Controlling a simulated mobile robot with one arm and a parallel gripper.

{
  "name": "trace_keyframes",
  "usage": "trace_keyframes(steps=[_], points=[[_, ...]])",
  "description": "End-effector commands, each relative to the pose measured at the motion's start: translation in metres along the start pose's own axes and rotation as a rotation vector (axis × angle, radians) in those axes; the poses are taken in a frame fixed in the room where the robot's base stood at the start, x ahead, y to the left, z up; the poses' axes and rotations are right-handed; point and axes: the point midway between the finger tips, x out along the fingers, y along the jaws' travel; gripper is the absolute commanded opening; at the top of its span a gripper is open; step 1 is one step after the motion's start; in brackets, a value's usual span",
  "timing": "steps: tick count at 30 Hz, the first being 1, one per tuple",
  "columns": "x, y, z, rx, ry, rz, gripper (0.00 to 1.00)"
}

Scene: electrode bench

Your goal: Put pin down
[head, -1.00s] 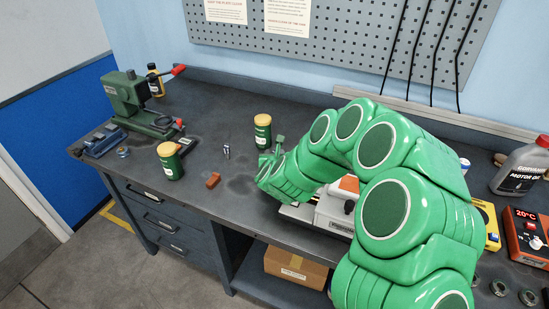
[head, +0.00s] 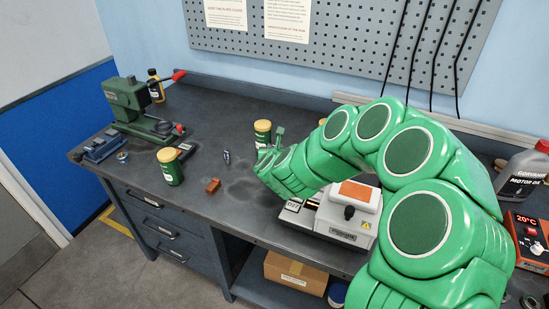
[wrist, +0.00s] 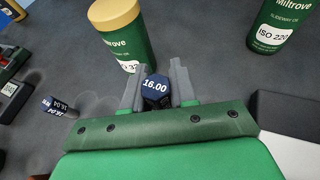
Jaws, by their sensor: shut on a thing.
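My gripper (wrist: 158,88) is shut on a pin (wrist: 155,86) with a dark blue end marked 16.00, held between its two grey fingers. In the head view my gripper (head: 270,157) is over the middle of the bench (head: 238,187), and the held pin cannot be made out there. A second pin (wrist: 60,106), marked 16.04, is on the bench left of my gripper in the wrist view. It looks like the small pin (head: 227,157) in the head view. Whether the held pin touches the bench is hidden.
Yellow-capped green cans stand near my gripper (head: 263,133) and farther left (head: 170,166). A brown block (head: 212,185) lies in front. A white device with an orange top (head: 347,222) is under my arm. A green press (head: 130,105) stands at the left.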

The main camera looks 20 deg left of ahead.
Motion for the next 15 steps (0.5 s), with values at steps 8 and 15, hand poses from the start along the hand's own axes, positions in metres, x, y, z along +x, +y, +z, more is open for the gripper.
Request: trace_keyframes(steps=[8,15], points=[[-0.014,0.001,0.035,0.001,-0.003,0.001,0.00],[-0.019,0.001,0.047,0.001,0.001,0.002,0.00]])
